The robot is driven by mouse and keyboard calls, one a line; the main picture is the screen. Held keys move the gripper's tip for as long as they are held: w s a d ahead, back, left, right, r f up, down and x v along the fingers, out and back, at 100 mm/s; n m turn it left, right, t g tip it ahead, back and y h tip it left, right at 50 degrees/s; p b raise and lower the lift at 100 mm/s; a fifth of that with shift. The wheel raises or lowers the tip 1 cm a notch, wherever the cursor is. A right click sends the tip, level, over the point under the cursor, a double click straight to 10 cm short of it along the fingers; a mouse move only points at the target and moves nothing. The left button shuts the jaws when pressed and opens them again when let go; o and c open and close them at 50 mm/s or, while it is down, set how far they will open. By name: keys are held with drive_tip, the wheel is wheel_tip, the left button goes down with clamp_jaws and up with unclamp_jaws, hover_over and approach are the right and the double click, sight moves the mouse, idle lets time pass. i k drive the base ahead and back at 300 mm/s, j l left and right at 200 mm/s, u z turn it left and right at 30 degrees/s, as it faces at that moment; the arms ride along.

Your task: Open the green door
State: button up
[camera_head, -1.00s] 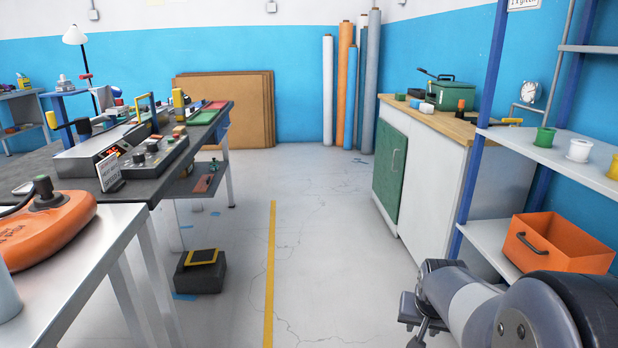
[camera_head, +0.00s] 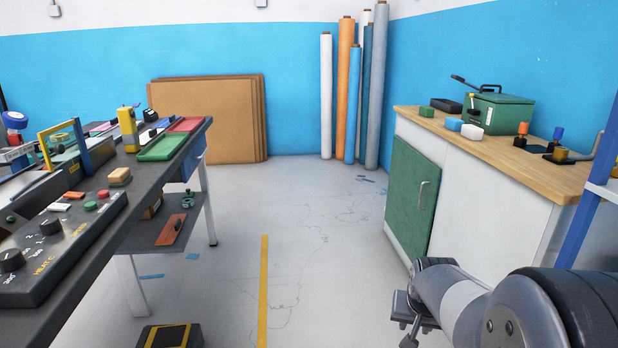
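The green door (camera_head: 412,196) is the front panel of a white cabinet (camera_head: 492,205) with a wooden top, at the right. The door looks shut. Its pale vertical handle (camera_head: 422,196) is on the door's right side. My gripper (camera_head: 402,322) is low in the view, in front of the cabinet and apart from the door. It appears empty, but its fingers are small and partly hidden, so the gap between them is unclear.
A dark workbench (camera_head: 150,195) with tools runs along the left. A black and yellow block (camera_head: 170,336) sits on the floor. Tall rolls (camera_head: 355,95) and brown boards (camera_head: 205,118) stand at the back wall. The floor aisle between bench and cabinet is clear.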

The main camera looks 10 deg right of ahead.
sight(415, 180)
drive_tip(key=i+z, duration=0.1)
drive_tip(key=i, duration=0.45)
drive_tip(key=i+j+z, duration=0.1)
drive_tip(key=i, duration=0.45)
drive_tip(key=i+j+z, duration=0.1)
drive_tip(key=i, duration=0.45)
drive_tip(key=i+j+z, duration=0.2)
drive_tip(key=i+z, duration=0.3)
drive_tip(key=i+j+z, duration=1.05)
drive_tip(key=j, duration=0.3)
drive_tip(key=i, duration=0.1)
